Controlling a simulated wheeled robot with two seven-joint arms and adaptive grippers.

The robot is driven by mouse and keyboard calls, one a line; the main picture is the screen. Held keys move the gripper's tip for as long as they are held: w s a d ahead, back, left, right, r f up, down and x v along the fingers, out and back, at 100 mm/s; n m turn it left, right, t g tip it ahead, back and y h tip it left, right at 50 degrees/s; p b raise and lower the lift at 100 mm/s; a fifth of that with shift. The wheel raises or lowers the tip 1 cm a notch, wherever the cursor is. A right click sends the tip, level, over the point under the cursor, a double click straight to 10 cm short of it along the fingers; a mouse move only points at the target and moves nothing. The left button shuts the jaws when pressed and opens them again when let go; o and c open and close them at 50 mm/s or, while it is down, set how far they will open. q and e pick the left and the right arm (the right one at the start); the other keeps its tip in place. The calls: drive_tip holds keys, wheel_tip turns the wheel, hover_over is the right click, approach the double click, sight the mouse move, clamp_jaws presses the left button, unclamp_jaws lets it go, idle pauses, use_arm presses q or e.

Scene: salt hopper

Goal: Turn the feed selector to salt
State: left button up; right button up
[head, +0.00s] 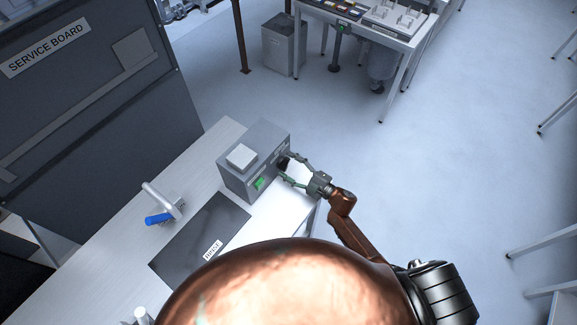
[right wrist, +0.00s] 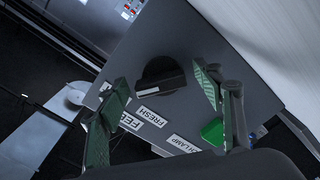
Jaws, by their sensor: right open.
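The grey feed box (head: 235,180) stands on the white bench in the head view. Its black feed selector knob (right wrist: 160,72) shows in the right wrist view, a round dial with a raised bar. My right gripper (head: 286,168) is open at the box's front panel. In the right wrist view its green fingers stand on either side of the knob, seemingly apart from it. My left gripper is not in view.
A green lamp (right wrist: 212,131) sits on the same panel, close to one finger. A dark mat (head: 190,245) and a blue-handled fitting (head: 158,218) are on the bench. A dark service board (head: 90,110) stands at the left.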

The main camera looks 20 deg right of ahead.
drive_tip(key=v, duration=1.2)
drive_tip(key=shift+d, duration=0.1)
